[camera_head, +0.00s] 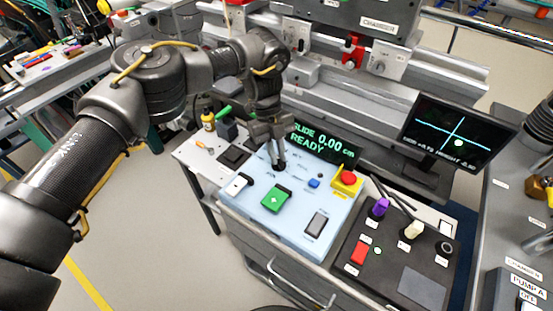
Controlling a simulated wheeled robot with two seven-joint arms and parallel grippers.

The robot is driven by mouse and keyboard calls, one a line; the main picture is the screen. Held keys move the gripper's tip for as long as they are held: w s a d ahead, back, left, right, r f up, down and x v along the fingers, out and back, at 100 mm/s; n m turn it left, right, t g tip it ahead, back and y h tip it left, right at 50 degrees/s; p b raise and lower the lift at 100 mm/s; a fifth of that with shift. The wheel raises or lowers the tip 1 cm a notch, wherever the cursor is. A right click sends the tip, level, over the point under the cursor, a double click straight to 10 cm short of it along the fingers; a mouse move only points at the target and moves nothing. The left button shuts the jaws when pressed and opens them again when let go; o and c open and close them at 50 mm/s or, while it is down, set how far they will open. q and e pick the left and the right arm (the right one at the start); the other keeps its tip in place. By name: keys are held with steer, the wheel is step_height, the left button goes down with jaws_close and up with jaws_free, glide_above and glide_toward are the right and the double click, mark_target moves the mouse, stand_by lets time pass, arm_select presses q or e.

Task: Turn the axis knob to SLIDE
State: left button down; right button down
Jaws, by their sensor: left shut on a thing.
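My left gripper (279,164) reaches down onto the back part of the light blue control panel (254,212). It is shut on the small dark axis knob, which its fingers mostly hide, so I cannot read the pointer direction. The green-lettered display (322,144) behind the panel reads SLIDE 0.00 cm and READY; the gripper stands close to its left edge. The panel also carries a green plus button (275,198), a white rocker (239,184), a grey rocker (317,224), a blue button (314,183) and a red stop button (349,177). My right gripper is out of view.
A black box (408,283) with purple, cream and black knobs and a red switch stands right of the panel. A monitor (452,139) with a cyan cross stands behind it. Metal rail equipment (420,89) runs along the back. Floor is clear at lower left.

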arm_select(q)
steer(key=shift+w, duration=0.1)
steer(key=shift+r, duration=0.1)
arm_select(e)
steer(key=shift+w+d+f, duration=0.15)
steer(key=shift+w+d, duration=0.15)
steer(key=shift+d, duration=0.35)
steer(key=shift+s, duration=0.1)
arm_select(q)
steer(key=c, duration=1.4)
jaws_free()
steer(key=shift+c, duration=0.2)
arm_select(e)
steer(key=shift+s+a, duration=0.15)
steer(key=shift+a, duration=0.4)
